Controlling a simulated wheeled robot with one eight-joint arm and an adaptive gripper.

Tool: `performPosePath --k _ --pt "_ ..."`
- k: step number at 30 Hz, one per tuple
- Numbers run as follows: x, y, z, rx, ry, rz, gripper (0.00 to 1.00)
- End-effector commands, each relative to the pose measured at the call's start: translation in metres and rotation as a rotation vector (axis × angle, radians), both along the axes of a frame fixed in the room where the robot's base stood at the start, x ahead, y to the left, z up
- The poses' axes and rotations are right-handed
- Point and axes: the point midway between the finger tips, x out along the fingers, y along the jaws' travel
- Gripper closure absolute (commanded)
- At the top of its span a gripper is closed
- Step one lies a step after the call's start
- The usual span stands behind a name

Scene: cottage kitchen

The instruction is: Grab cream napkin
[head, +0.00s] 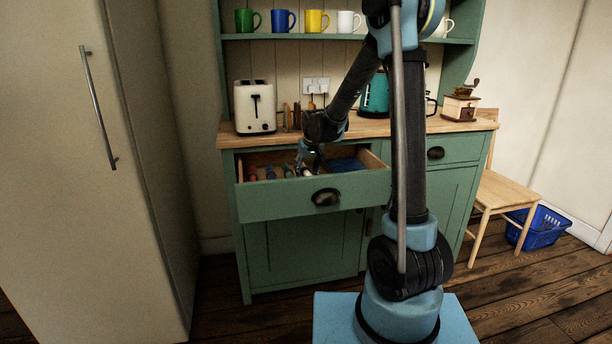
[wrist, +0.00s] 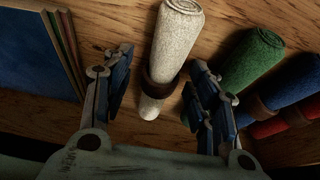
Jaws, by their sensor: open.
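The cream napkin (wrist: 176,42) is a rolled cloth with a brown ring around it, lying on the wooden floor of the open drawer in the wrist view. My gripper (wrist: 158,100) is open, with one finger on each side of the roll near its ringed part. A gap shows between each finger and the napkin. In the head view my gripper (head: 310,165) reaches down into the open green drawer (head: 290,198). There the cream napkin shows only as a small pale piece (head: 306,171) beside my gripper.
A green rolled napkin (wrist: 250,62) lies close right of my right finger, with blue (wrist: 285,95) and red (wrist: 268,128) rolls beyond. Flat blue-topped pieces (wrist: 38,50) lie left. A toaster (head: 255,107) and a teal kettle (head: 375,95) stand on the counter above.

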Motion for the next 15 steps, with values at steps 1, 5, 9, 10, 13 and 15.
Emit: performPosePath --k 1,5,9,10,13,15 --pt "0.0001 0.0 -0.0004 0.0 0.0 0.0 0.47" --pt "0.0001 0.0 -0.0002 0.0 0.0 0.0 0.47" --pt "0.0001 0.0 -0.0001 0.0 0.0 0.0 0.72" --pt "0.0001 0.0 -0.0001 0.0 0.0 0.0 0.78" --pt "0.0001 0.0 -0.0001 0.0 0.0 0.0 0.94" --pt "0.0001 0.0001 -0.0001 0.0 0.0 0.0 0.94"
